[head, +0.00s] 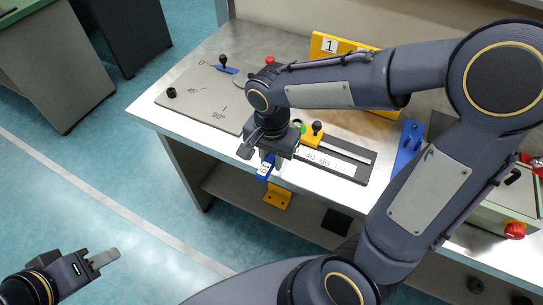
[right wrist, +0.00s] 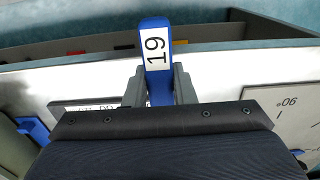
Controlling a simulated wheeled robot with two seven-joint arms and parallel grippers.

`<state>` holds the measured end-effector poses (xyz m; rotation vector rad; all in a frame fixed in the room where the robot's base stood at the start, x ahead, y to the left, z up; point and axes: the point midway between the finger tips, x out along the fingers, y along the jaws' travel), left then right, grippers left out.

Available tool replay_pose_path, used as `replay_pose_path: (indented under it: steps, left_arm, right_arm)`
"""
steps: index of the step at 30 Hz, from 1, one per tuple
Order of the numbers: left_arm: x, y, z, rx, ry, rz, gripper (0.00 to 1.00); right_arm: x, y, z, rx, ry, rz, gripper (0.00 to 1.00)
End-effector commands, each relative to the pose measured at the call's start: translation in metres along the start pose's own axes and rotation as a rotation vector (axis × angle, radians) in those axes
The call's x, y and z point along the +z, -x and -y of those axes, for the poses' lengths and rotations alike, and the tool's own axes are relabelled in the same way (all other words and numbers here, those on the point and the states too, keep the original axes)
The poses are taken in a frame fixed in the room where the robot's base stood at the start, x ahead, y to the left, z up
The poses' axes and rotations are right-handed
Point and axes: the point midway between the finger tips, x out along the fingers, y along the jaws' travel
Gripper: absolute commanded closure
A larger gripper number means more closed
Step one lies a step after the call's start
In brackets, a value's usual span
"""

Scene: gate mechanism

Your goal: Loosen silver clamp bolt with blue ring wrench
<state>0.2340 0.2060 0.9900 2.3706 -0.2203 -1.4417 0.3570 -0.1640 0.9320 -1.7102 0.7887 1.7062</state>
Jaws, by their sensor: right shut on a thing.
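In the right wrist view the labelled end of the wrench (right wrist: 155,60) stands up between the two grey fingers of the right gripper (right wrist: 158,88). The wrench's other end is hidden by the gripper. I cannot make out the silver clamp bolt in either view. My left gripper (head: 104,258) is away from the bench, over the floor at lower left, with nothing visible in it; its jaw gap is unclear.
The bench carries a grey dial plate (head: 200,98), a yellow slider block (head: 312,138) with a black knob on a dark scale rail (head: 345,160), and a blue stand (head: 408,145). A yellow panel (head: 327,46) marked 1 stands behind.

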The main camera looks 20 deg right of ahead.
Motion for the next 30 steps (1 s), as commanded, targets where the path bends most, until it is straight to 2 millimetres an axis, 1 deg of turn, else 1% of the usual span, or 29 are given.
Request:
replay_pose_path:
  steps: [5, 23, 24, 28, 29, 30]
  left_arm:
    - [0.0013, -0.0026, 0.0012, 0.0, 0.0, 0.0, 0.64]
    - [0.0019, -0.0037, 0.0017, 0.0, 0.0, 0.0, 0.64]
    - [0.0019, -0.0038, 0.0017, 0.0, 0.0, 0.0, 0.64]
    - [0.0019, -0.0038, 0.0017, 0.0, 0.0, 0.0, 0.64]
    - [0.0019, -0.0038, 0.0018, 0.0, 0.0, 0.0, 0.64]
    - [0.0019, -0.0038, 0.0017, 0.0, 0.0, 0.0, 0.64]
  right_arm:
    - [-0.0001, -0.0031, 0.0002, -0.001, 0.0, -0.001, 1.0]
    - [0.0002, -0.0045, -0.0001, 0.0, 0.0, 0.001, 1.0]
    - [0.0002, -0.0046, -0.0001, 0.001, 0.0, 0.001, 0.81]
    - [0.0003, -0.0048, -0.0003, 0.001, 0.0, 0.001, 0.98]
    - [0.0003, -0.0048, -0.0003, 0.001, 0.0, 0.001, 1.0]
    - [0.0003, -0.0049, -0.0003, 0.001, 0.0, 0.001, 1.0]
